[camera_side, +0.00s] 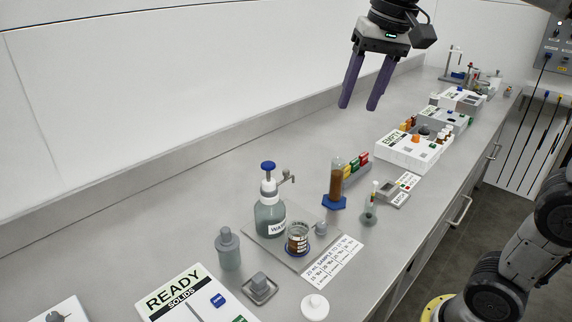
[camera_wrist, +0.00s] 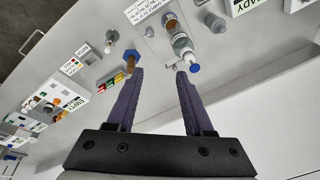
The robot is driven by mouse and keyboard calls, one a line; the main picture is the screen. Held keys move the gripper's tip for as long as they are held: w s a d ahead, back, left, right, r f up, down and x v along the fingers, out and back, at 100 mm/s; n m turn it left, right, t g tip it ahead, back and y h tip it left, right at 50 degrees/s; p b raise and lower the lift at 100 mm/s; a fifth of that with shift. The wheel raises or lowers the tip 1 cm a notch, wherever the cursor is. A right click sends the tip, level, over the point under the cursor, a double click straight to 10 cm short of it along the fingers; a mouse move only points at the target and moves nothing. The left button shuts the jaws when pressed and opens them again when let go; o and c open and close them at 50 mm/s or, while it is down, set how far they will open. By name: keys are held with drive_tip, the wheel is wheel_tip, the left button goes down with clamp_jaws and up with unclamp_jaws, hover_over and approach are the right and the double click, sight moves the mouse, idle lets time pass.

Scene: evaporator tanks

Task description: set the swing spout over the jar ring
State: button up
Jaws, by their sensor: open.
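The dispenser bottle (camera_side: 270,217), marked WA…, has a white collar and a blue top knob (camera_side: 268,166). Its grey swing spout (camera_side: 287,178) points right and away from the jar. A glass jar (camera_side: 298,236) with dark contents stands in front of the bottle, with a blue ring (camera_side: 297,252) around its base. My gripper (camera_side: 358,107) is open and empty, high above the bench, behind and right of the bottle. In the wrist view, the fingers (camera_wrist: 160,70) point towards the bottle (camera_wrist: 181,43); the spout (camera_wrist: 173,66) appears near the right fingertip.
A brown-filled cylinder on a blue base (camera_side: 335,183) stands right of the bottle, before coloured blocks (camera_side: 357,166). A small flask (camera_side: 370,214) and grey meter (camera_side: 400,190) are farther right. A grey capped bottle (camera_side: 228,250) stands left. The bench behind the bottle is clear.

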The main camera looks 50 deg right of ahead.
drive_tip(key=w+m+g, duration=0.1)
drive_tip(key=w, duration=0.6)
drive_tip(key=g, duration=0.2)
hover_over(286, 170)
wheel_tip(286, 170, down, 8)
drive_tip(key=shift+m, duration=0.4)
wheel_tip(286, 170, down, 14)
drive_tip(key=shift+f, duration=0.15)
clamp_jaws()
idle(0.3)
